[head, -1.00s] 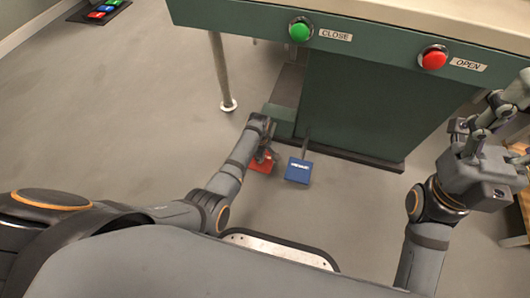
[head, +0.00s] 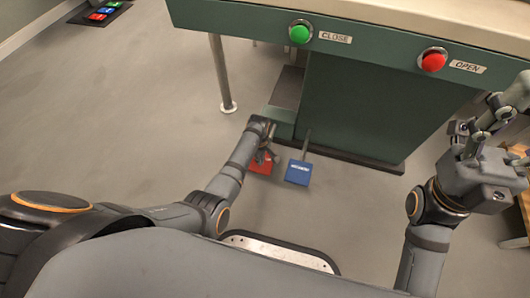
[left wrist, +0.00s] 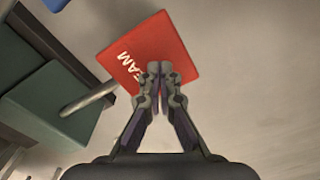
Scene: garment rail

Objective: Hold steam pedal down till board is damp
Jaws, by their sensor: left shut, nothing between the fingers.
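The red steam pedal (head: 259,166) sits low by the floor in front of the green machine. Its lettering, ending in "EAM", shows in the left wrist view (left wrist: 165,45). My left gripper (left wrist: 158,68) is shut and empty, with its fingertips over the near edge of the red pedal. I cannot tell whether they touch it or how far down it is. In the head view my left gripper (head: 268,155) partly covers the pedal. My right gripper (head: 480,118) is raised at the right, its fingers apart and empty. The pale top (head: 400,15) is cut off, and I cannot tell whether it is damp.
A blue pedal (head: 298,172) stands just right of the red one. A green CLOSE button (head: 300,33) and a red OPEN button (head: 432,61) are on the machine's front. A metal leg (head: 221,75) stands left of the pedals.

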